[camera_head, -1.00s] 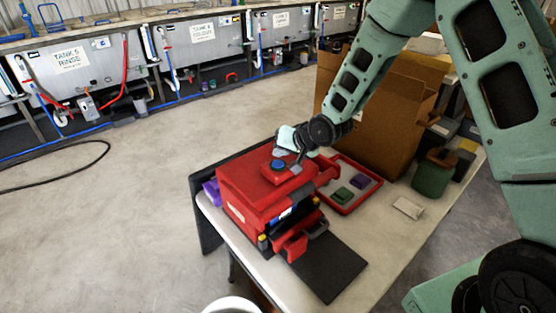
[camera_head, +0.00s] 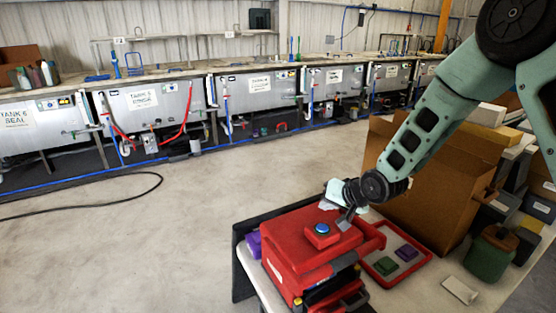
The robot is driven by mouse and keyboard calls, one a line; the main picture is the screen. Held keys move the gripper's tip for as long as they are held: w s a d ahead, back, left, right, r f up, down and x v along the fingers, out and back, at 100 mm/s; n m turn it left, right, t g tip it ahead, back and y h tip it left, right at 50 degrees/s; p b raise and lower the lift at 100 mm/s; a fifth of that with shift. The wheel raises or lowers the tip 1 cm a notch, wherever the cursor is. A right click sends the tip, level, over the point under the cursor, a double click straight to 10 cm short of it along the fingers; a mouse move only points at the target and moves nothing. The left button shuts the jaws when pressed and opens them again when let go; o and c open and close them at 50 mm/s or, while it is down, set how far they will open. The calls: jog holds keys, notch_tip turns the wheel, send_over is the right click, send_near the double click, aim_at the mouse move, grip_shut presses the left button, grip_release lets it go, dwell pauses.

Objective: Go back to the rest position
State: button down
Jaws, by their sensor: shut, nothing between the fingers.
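My gripper (camera_head: 345,221) is shut and empty at the end of my arm. It is just above the top of the red machine (camera_head: 292,245), beside the blue round button (camera_head: 321,229) on its raised red block. I cannot tell whether the fingertips touch the machine. The machine stands on the table (camera_head: 461,272), and its lower front is cut off by the bottom edge of the view.
A red tray (camera_head: 427,256) holds a green block (camera_head: 385,265) and a purple block (camera_head: 406,252). A large cardboard box (camera_head: 440,190) stands behind it, with a green canister (camera_head: 490,254) to the right.

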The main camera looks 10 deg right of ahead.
jog(key=s+a+r+n+g+h+b, duration=0.1)
jog(key=s+a+n+g+b, duration=0.1)
jog(key=s, duration=1)
jog(key=s+a+r+n+g+h+b, duration=0.1)
jog(key=s+n, duration=0.4)
jog(key=s, duration=0.8)
jog(key=s+a+r+n+g+h+b, duration=0.1)
jog(key=s+a+r+n+g+b, duration=0.1)
jog(key=s, duration=1)
jog(key=a+n+g+b, duration=0.1)
jog(key=n+g+b, duration=0.1)
jog(key=g, duration=0.1)
jog(key=shift+s+a+r+h, duration=0.2)
jog(key=shift+s+a+h, duration=0.05)
jog(key=shift+s+h, duration=0.05)
